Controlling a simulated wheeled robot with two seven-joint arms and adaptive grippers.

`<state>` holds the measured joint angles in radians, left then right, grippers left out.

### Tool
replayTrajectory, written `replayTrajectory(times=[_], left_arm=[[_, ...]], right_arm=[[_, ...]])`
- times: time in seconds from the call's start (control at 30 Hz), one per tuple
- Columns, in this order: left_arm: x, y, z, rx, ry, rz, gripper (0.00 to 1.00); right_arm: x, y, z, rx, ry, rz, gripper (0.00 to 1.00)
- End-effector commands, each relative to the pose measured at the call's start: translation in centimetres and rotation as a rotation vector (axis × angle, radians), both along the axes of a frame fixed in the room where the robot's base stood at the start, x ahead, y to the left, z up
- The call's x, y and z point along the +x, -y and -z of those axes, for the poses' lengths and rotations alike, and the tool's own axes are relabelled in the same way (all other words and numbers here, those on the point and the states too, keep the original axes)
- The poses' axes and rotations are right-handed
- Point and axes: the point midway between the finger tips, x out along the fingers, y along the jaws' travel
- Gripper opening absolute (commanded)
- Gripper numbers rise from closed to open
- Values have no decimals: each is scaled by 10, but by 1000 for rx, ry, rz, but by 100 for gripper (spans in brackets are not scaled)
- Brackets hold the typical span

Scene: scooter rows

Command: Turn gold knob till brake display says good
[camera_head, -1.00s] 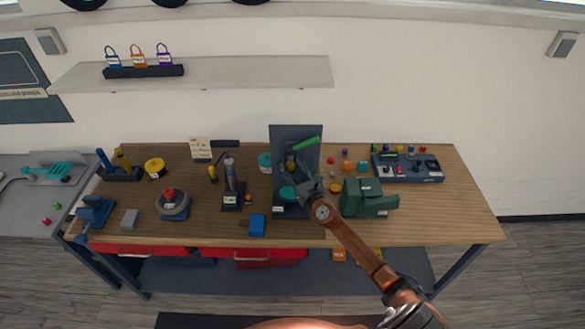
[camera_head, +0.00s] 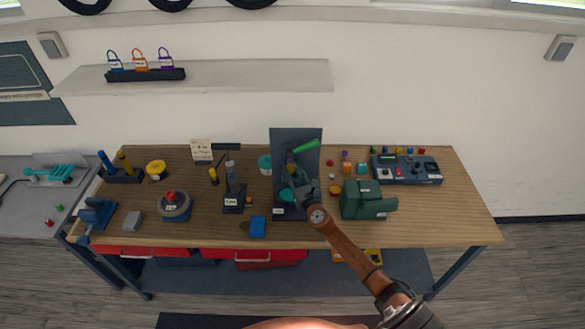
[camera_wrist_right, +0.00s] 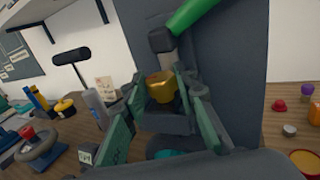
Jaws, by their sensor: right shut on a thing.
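The brake stand (camera_head: 309,137) is a dark grey upright panel on a base, near the middle of the bench. A green lever (camera_head: 306,146) sticks out at its upper part, and a teal disc (camera_head: 286,195) sits low on it. The gold knob (camera_wrist_right: 162,88) is on the stand and shows between the fingertips of my right gripper (camera_wrist_right: 164,82) in the right wrist view. The right gripper is shut on the knob, one finger on each side. A small pale label (camera_head: 278,211) is on the stand's base; I cannot read any display. My left gripper is not in view.
A green machine (camera_head: 362,199) stands close to the right of my right gripper. A control box (camera_head: 407,169) is at the back right. A blue block (camera_head: 257,226) and a dark upright tool (camera_head: 232,190) stand left of the brake stand. The bench's front right is clear.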

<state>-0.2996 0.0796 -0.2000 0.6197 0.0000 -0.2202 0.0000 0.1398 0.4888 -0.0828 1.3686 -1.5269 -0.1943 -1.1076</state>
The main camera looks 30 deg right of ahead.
Motion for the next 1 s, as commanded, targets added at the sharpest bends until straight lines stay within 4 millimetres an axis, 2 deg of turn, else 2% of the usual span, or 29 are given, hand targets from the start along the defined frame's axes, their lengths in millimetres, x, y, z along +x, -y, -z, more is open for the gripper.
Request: replayTrajectory(times=[0.03, 0.1, 0.37, 0.7, 1.0], left_arm=[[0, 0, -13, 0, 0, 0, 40], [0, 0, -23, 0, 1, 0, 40], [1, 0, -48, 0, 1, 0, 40], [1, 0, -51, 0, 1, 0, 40], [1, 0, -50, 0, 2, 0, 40]], right_arm=[[0, -2, -4, 5, -3, 23, 2], [0, -3, -5, 5, -3, 64, 2], [1, -6, -3, 4, -3, 236, 2], [3, -8, 0, 2, -2, 425, 2], [3, -8, 1, 1, -2, 483, 2]])
